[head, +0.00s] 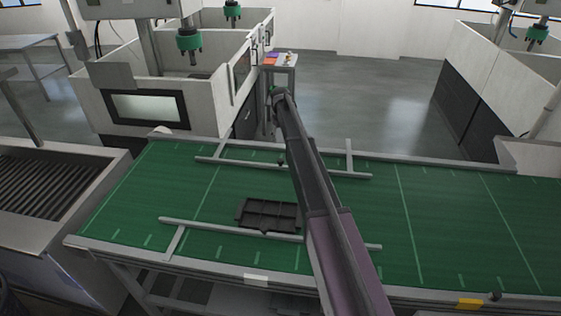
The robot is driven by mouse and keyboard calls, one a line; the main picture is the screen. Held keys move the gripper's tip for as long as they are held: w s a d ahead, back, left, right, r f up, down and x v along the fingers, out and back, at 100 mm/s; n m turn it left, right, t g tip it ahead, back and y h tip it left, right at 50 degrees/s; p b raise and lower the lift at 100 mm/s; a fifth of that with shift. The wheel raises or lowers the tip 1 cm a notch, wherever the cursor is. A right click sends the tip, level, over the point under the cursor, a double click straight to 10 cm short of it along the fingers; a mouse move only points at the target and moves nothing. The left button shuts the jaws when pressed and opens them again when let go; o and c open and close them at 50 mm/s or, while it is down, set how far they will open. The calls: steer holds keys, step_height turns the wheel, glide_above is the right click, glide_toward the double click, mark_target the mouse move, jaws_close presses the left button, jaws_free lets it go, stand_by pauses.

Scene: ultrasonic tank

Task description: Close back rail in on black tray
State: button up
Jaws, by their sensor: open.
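The black tray (254,208) lies on the green belt, its right end partly hidden by my arm. The back rail (232,162) is a long grey bar behind the tray, with a wide strip of bare belt between them. A small dark knob (282,163) sits near its middle, close to my arm. The front rail (200,224) runs along the tray's near edge; I cannot tell whether they touch. My arm crosses over the belt from the bottom to beyond the back edge. My gripper cannot be made out.
The green belt (450,225) is clear to the right and at the left. Rail supports (350,156) stand at the belt's back edge. A white machine tank (190,100) stands behind, and a small table (283,62) with small objects is farther back.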

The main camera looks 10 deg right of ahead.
mark_target(280, 160)
steer(key=shift+f+b, duration=6.2)
steer(key=shift+f, duration=0.25)
steer(key=shift+s+a, duration=0.1)
jaws_close()
